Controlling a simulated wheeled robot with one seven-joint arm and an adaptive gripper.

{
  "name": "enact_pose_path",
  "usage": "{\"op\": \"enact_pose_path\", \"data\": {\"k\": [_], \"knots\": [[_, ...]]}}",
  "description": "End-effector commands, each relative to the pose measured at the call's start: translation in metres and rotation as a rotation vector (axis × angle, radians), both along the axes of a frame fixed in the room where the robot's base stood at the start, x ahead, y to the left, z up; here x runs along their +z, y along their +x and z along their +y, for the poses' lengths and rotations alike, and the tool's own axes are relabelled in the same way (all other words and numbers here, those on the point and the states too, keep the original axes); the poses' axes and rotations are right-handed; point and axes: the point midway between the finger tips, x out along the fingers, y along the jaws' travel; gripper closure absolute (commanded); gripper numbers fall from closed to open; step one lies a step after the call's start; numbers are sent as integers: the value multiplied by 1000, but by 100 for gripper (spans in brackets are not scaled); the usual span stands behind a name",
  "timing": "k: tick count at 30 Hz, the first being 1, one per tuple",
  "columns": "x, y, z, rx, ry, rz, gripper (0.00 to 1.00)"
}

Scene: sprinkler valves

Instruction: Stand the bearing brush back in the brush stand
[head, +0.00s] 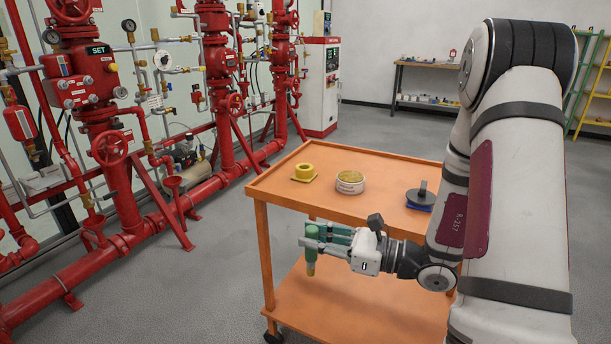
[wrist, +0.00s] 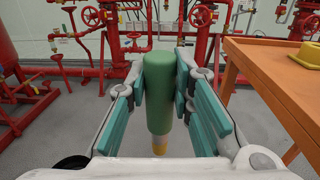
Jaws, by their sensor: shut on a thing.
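The bearing brush (head: 311,247) has a green handle and a tan lower end. My gripper (head: 318,240) is shut on its handle and holds it about upright, tan end down, in the air beside the cart's left front part. In the wrist view the green handle (wrist: 158,95) stands between the teal finger pads, with the tan end (wrist: 159,145) below. A yellow ring-shaped holder on a flat square base (head: 304,173), which looks like the brush stand, sits on the cart top near its left back. Its opening looks empty. It shows partly at the right of the wrist view (wrist: 307,55).
The orange cart (head: 280,186) has a raised rim and a lower shelf. A round tin with a yellowish top (head: 350,183) stands right of the holder. A dark blue item with a grey disc (head: 421,197) lies farther right. Red valve pipework (head: 125,195) fills the left.

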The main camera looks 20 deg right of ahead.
Motion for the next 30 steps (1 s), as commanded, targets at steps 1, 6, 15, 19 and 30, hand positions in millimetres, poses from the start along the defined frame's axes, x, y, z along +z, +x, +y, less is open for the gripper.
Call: {"op": "enact_pose_path", "data": {"k": [1, 6, 15, 19, 30], "knots": [[8, 1, -11, -39, -4, -3, 100], [38, 8, -55, -191, -8, -3, 100], [101, 24, -148, -516, -10, 1, 100], [119, 29, -177, -616, -10, 4, 100], [128, 32, -193, -674, -8, 10, 100]]}}
